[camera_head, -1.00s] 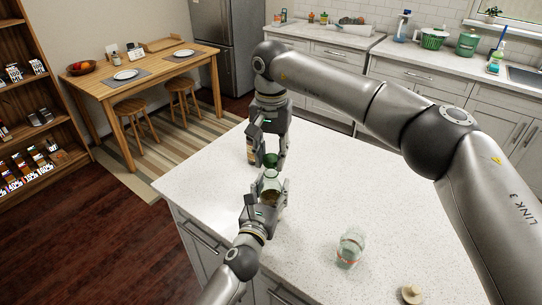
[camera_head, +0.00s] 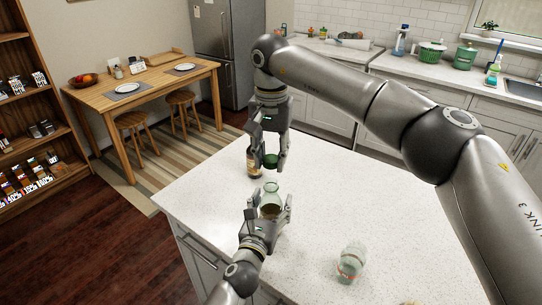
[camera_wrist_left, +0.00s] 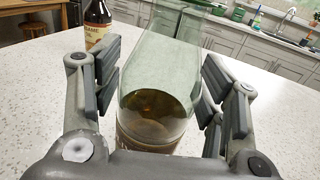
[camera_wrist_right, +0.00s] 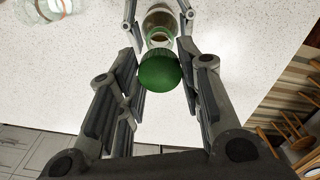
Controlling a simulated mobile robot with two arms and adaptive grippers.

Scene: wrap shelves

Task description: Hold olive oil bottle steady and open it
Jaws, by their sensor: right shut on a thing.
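The olive oil bottle (camera_head: 270,206) is clear greenish glass with brown liquid low inside. It stands upright on the white counter with its mouth uncovered. It also shows in the left wrist view (camera_wrist_left: 155,85). My left gripper (camera_head: 267,207) has its fingers on either side of the bottle, with narrow gaps showing; it looks open. My right gripper (camera_head: 270,162) is shut on the round green cap (camera_wrist_right: 159,71) and holds it above the bottle mouth, apart from it. The bottle's base is partly hidden by the left gripper.
A dark bottle with a cream label (camera_wrist_left: 97,24) stands on the counter just behind. An empty glass jar (camera_head: 351,262) is at the front right. My right arm spans above the counter (camera_head: 330,190). Counter is clear between the jar and the grippers.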

